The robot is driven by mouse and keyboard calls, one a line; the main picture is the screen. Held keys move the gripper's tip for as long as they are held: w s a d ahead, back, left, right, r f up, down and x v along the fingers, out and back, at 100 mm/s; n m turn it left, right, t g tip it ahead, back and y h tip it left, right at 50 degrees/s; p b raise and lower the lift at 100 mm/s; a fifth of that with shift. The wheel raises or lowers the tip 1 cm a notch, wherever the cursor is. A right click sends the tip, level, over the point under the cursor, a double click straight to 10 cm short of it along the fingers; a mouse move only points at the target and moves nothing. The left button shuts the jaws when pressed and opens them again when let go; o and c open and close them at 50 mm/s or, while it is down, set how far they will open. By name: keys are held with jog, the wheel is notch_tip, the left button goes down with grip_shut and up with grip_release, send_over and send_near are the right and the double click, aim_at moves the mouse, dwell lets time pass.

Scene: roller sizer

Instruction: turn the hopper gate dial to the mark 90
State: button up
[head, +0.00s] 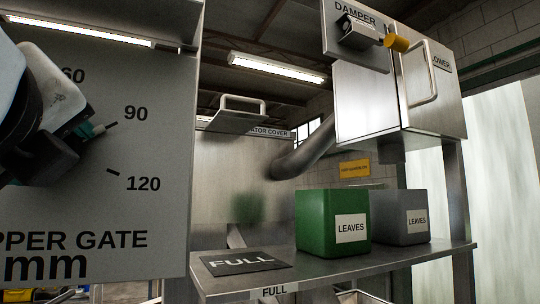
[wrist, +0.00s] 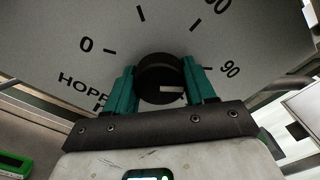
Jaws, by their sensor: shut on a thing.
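The hopper gate dial is a round black knob (wrist: 160,75) on a grey panel (head: 150,210). In the wrist view, the teal fingers of my gripper (wrist: 161,85) are shut on its two sides. A white pointer line on the knob points right, roughly along the tick beside the 90 mark (wrist: 230,70); I cannot tell whether it lines up exactly. In the head view the 90 mark (head: 135,113) and 120 mark (head: 143,184) are clear, and my gripper largely hides the dial.
A shelf (head: 350,264) to the right holds a green LEAVES bin (head: 318,220), a grey LEAVES bin (head: 390,208) and a dark FULL plate (head: 243,262). A damper box (head: 355,25) with a yellow-ended knob hangs at the upper right, by a cabinet with a handle (head: 424,80).

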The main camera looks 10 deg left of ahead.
jog(key=shift+w+f, duration=0.1)
jog(key=shift+f, duration=0.15)
jog(key=o, duration=1)
jog(key=shift+r, duration=0.15)
jog(key=shift+o, duration=0.2)
jog(key=b+v, duration=0.3)
jog(key=v, duration=0.8)
jog(key=shift+a, duration=0.1)
